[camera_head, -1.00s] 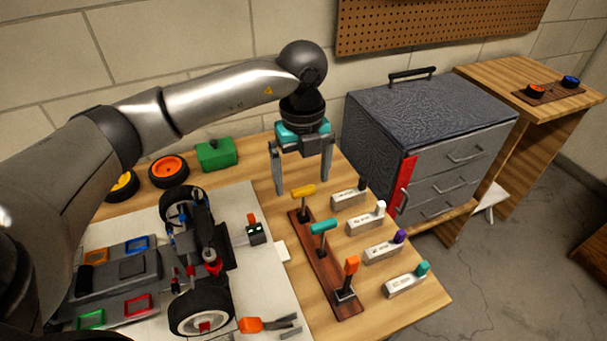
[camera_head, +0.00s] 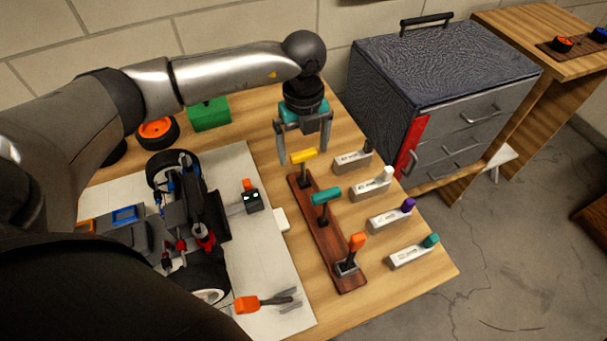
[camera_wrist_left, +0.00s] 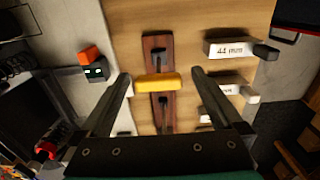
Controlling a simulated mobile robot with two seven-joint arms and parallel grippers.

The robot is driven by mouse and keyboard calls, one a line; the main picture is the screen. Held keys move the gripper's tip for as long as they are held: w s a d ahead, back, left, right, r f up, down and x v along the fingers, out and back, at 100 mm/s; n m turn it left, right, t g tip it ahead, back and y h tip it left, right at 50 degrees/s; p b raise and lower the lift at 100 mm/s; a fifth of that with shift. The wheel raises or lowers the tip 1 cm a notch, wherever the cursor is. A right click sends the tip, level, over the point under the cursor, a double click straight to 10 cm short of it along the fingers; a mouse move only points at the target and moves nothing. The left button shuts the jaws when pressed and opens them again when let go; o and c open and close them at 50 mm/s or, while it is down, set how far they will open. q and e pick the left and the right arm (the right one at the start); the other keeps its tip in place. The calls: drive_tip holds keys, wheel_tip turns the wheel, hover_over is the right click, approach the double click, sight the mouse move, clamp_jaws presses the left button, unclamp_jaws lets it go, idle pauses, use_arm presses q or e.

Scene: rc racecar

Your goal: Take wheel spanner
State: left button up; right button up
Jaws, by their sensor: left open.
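Several T-handled tools stand upright in a dark wooden rack (camera_head: 327,247): one with a yellow handle (camera_head: 304,156), one teal (camera_head: 326,195) and one orange (camera_head: 356,242). I cannot tell from labels which is the wheel spanner. My left gripper (camera_head: 302,150) is open and points down over the far end of the rack, at the yellow handle. In the left wrist view the yellow handle (camera_wrist_left: 157,83) lies crosswise between the open fingertips (camera_wrist_left: 161,77), with a gap on each side. Whether the fingers are level with it is unclear. My right gripper is not in view.
White labelled blocks with coloured knobs, such as the purple one (camera_head: 391,216), stand right of the rack. An RC car (camera_head: 185,215) sits on a white mat (camera_head: 285,322) at left, with an orange-handled tool (camera_head: 265,302). A drawer cabinet (camera_head: 440,90) stands behind right.

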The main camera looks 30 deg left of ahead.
use_arm(q)
drive_tip(key=b, duration=0.1)
hover_over(304, 180)
wheel_tip(304, 180, down, 5)
drive_tip(key=shift+w+a+r, duration=0.1)
drive_tip(key=shift+w+a, duration=0.05)
drive_tip(key=shift+f, duration=0.25)
drive_tip(key=shift+c, duration=0.6)
drive_tip(key=c, duration=1.4)
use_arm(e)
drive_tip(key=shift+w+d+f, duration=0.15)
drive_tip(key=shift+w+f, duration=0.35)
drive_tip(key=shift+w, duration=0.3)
use_arm(q)
drive_tip(key=shift+r, duration=0.2)
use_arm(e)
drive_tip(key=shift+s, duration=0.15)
